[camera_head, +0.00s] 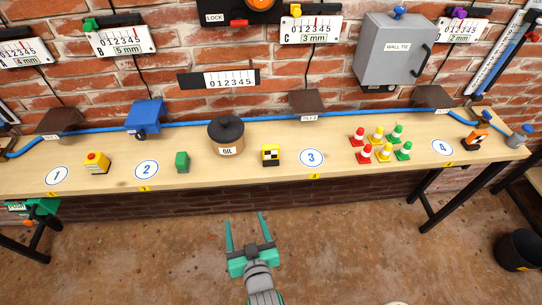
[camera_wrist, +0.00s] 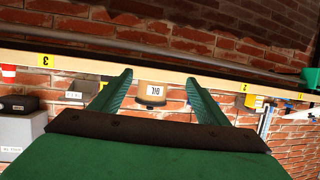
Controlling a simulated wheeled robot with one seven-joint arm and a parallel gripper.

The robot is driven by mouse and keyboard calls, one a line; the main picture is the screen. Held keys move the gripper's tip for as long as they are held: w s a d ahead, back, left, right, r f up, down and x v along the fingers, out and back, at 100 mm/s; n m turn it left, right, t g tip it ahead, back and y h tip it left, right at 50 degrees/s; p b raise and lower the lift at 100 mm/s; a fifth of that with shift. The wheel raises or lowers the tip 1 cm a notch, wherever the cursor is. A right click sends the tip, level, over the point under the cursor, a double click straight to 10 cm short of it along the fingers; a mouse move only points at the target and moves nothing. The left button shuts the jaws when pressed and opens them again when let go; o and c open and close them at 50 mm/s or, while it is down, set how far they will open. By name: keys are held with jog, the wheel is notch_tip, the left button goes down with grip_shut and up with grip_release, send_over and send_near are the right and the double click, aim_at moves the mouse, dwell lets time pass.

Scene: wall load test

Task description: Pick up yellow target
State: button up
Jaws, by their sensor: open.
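A small block with yellow, black and white patches (camera_head: 270,155), which looks like the yellow target, stands on the wooden bench (camera_head: 200,178) between the dark-lidded oil pot and the number 3 disc. My gripper (camera_head: 245,218) is open and empty, out in front of the bench and apart from the block. In the wrist view my gripper's green fingers (camera_wrist: 160,82) are spread, with the oil pot (camera_wrist: 153,102) seen between them, upside down. I cannot make out the block in the wrist view; the left finger may hide it.
Several small cones (camera_head: 380,144) stand to the right. A blue hose (camera_head: 250,121) runs along the back.

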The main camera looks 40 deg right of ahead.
jog(key=w+d+r+m+g+h, duration=0.1)
jog(key=w+d+r, duration=0.4)
jog(key=d, duration=0.4)
jog(key=m+h, duration=0.1)
send_near(271, 156)
jog(key=w, duration=0.1)
jog(key=shift+g, duration=0.4)
jog(key=shift+x, duration=5.25)
jog(key=shift+d, duration=0.1)
jog(key=c, duration=1.3)
